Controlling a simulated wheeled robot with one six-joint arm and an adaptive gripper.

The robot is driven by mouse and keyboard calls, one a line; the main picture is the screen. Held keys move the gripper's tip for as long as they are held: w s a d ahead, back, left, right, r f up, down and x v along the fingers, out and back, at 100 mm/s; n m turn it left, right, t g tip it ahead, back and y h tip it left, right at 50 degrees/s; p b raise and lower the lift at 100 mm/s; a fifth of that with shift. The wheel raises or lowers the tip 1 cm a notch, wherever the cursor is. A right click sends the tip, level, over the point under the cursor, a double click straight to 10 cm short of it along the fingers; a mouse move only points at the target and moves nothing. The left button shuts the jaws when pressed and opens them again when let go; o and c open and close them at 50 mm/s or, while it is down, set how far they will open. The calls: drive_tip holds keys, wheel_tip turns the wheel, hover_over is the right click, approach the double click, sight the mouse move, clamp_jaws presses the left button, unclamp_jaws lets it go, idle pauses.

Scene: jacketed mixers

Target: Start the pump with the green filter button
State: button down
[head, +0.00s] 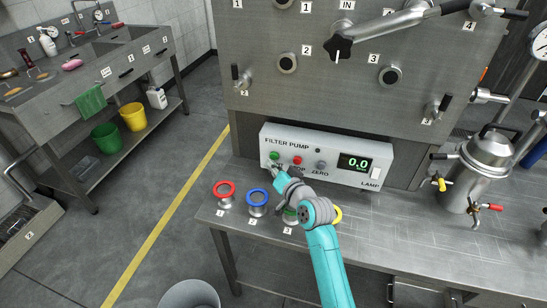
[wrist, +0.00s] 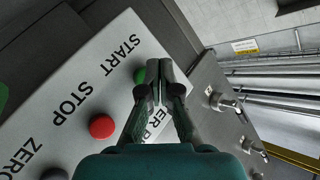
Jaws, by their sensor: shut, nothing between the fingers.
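The filter pump box (head: 340,143) is a pale control panel on the steel bench, with a display reading 0.0. Its green start button (head: 275,155) is at the left end, beside the red stop button (head: 297,160). In the wrist view the green button (wrist: 140,75) is partly hidden behind my gripper (wrist: 160,66), and the red button (wrist: 102,126) is clear to the left. My gripper (head: 278,167) is shut and empty, its tips just in front of the green button. I cannot tell whether they touch it.
A steel vessel (head: 485,165) stands at the right. A tall steel panel (head: 330,85) with valves rises behind the box.

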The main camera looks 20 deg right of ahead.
idle(0.3)
drive_tip(key=shift+w+d, duration=0.25)
drive_tip(key=shift+w, duration=0.05)
drive_tip(key=shift+w+d, duration=0.25)
drive_tip(key=shift+w, duration=0.15)
idle(0.8)
idle(0.4)
drive_tip(key=shift+s+a, duration=0.5)
drive_tip(key=shift+s, duration=0.25)
drive_tip(key=shift+s+a, duration=0.75)
drive_tip(key=shift+s, duration=0.25)
drive_tip(key=shift+s+a, duration=0.7)
drive_tip(key=shift+s, duration=0.3)
drive_tip(key=shift+s, duration=0.1)
